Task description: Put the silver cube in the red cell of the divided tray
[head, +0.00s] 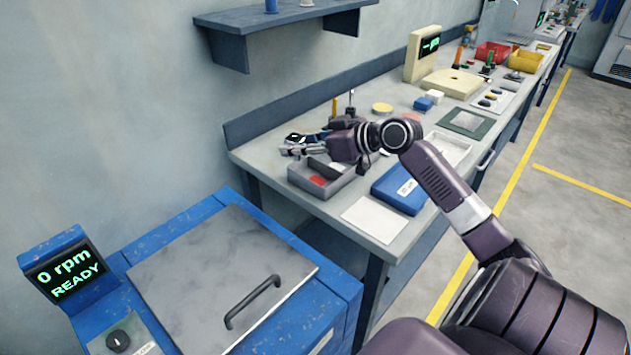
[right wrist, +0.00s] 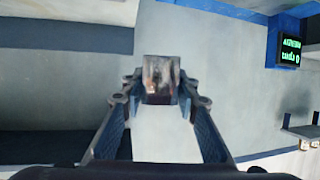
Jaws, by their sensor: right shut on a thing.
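The grey divided tray (head: 346,186) is on the bench near its front left end. Its red cell (head: 319,181) shows at the near side; my right arm covers part of the tray's far side. My right gripper (head: 290,145) is above and just left of the tray, towards the wall, with its fingers pointing left. In the right wrist view it is shut on the silver cube (right wrist: 160,78), which sits between the fingertips and reflects brownish tones. The cube is hard to make out in the head view. My left gripper is not in view.
A blue box (head: 402,190) and a white sheet (head: 374,219) lie right of and in front of the tray. Farther back are a yellow disc (head: 382,108) and a dark green mat (head: 466,123). A shelf (head: 285,18) juts from the wall. A blue machine (head: 333,290) stands in front.

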